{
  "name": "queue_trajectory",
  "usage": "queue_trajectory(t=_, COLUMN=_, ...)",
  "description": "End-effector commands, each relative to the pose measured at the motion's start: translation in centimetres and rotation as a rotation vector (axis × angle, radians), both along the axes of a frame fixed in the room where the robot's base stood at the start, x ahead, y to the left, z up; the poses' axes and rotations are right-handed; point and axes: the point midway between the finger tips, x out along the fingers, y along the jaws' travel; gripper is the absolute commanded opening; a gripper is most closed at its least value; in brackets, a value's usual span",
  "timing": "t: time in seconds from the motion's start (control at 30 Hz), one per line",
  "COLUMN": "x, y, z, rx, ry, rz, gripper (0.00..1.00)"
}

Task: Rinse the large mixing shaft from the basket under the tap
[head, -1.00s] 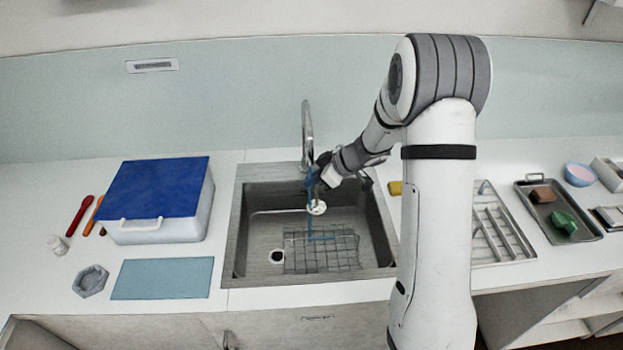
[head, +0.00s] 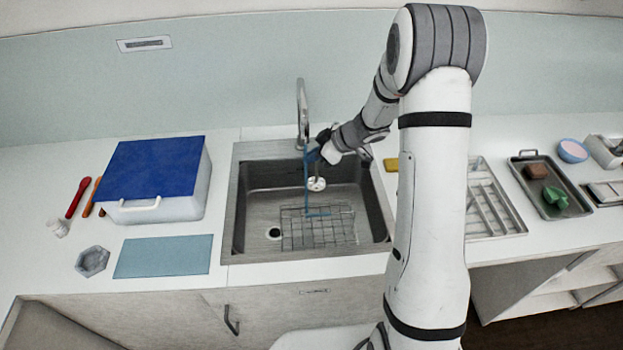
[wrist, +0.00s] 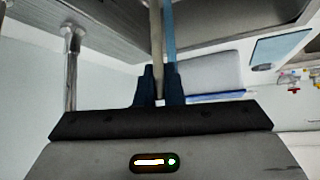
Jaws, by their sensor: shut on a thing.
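My gripper (head: 322,156) is shut on the mixing shaft, over the back of the sink beside the tap (head: 302,108). The shaft's pale round head (head: 316,184) hangs below the gripper, above the sink floor. In the wrist view the beige shaft (wrist: 156,40) stands between the dark fingers (wrist: 159,88). A blue water stream (head: 306,185) falls from the tap close to the shaft; it also shows in the wrist view (wrist: 170,35). I cannot tell whether it touches the shaft. The wire basket (head: 290,240) lies on the sink floor with no other shaft visible.
The steel sink (head: 240,205) has raised rims. Left of it are a blue-lidded box (head: 155,165), a blue mat (head: 163,257) and a hexagonal dish (head: 92,261). To the right are a slotted tray (head: 490,200) and a tray (head: 525,170) with brown and green blocks.

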Motion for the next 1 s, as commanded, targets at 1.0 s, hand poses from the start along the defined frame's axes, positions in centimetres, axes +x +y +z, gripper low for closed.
queue_trajectory(t=1.0, x=0.0, y=-0.1, z=0.0, rx=0.0, ry=-0.001, rz=0.002, gripper=0.0)
